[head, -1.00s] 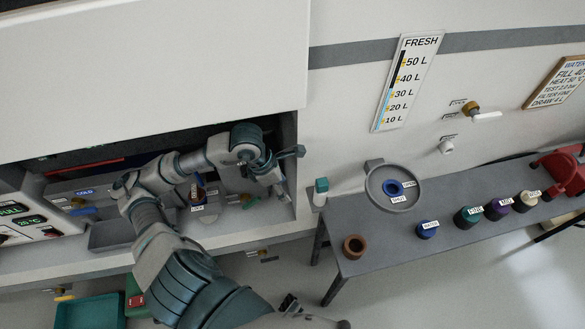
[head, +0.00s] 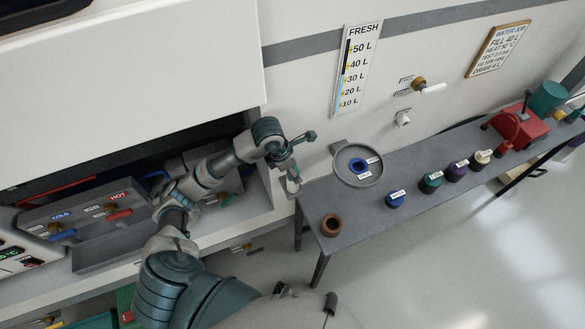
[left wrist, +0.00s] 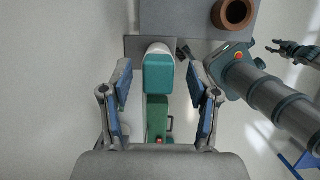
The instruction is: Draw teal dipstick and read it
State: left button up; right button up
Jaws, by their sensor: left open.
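The teal dipstick's teal grip (left wrist: 158,75) shows in the left wrist view between the two blue-padded fingers of my left gripper (left wrist: 161,88), with visible gaps on both sides. A white rounded part (left wrist: 158,48) adjoins its far end. In the head view my left gripper (head: 291,170) is over the dipstick's place at the table's left end; a white piece (head: 293,185) shows under it, and the teal grip is hidden. No level marks are visible. My right gripper (left wrist: 296,52) is small at the right of the left wrist view; its jaw state is unclear.
The grey table (head: 352,220) holds a brown ring-shaped cup (head: 331,226), a round tray (head: 373,180) with a blue ring, and several labelled caps. The open service bay (head: 110,250) lies left of the table. A FRESH gauge (head: 355,70) is on the wall.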

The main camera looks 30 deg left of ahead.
pick_arm(q)
jog(key=shift+f, duration=0.25)
jog(key=shift+a, duration=0.1)
jog(key=shift+a, duration=0.1)
grip_shut()
jog(key=c, duration=0.7)
grip_release()
grip_shut()
jog(key=shift+r+p, duration=0.35)
jog(key=shift+r, duration=0.25)
